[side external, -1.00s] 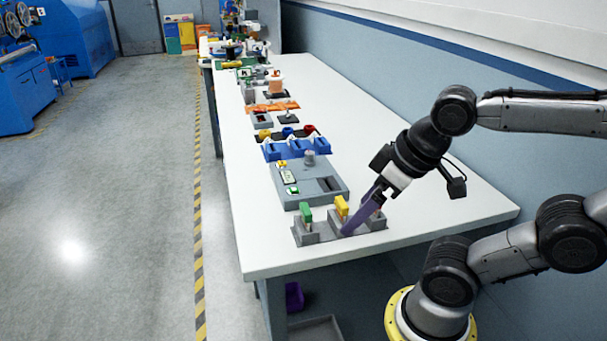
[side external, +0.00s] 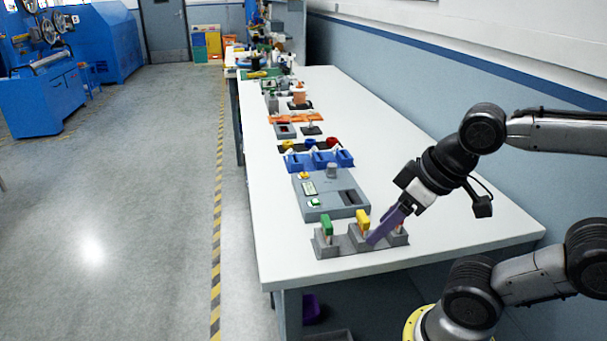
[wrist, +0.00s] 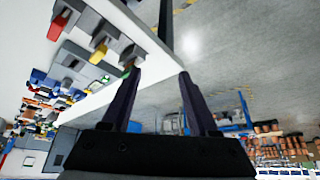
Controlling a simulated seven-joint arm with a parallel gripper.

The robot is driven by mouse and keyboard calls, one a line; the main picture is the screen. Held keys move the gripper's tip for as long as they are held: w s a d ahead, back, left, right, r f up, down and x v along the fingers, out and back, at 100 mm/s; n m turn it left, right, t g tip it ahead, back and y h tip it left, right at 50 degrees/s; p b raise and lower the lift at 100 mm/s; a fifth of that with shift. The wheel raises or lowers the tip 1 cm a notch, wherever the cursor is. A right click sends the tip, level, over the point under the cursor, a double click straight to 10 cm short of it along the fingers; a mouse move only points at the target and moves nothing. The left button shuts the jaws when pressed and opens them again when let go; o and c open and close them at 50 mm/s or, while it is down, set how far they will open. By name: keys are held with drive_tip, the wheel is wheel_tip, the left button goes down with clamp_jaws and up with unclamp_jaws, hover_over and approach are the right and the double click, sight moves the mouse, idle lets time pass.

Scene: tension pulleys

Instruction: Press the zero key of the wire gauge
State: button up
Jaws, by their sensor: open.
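In the side view, a grey box with a small display (side external: 309,188) lies on the white bench and looks like the wire gauge. It carries a small green button (side external: 314,202) and a yellow one (side external: 303,175); I cannot read which is the zero key. My gripper (side external: 375,238) has purple fingers and points down at the grey rack just in front of the box, beside the yellow-handled piece. In the wrist view the two fingers of my gripper (wrist: 158,74) stand apart with nothing between them.
The grey rack (side external: 342,248) holds a green-handled piece (side external: 326,225) and a yellow-handled piece (side external: 362,220). A blue fixture (side external: 318,160) sits behind the box, with more items farther back.

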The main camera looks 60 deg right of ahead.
clamp_jaws()
idle(1.3)
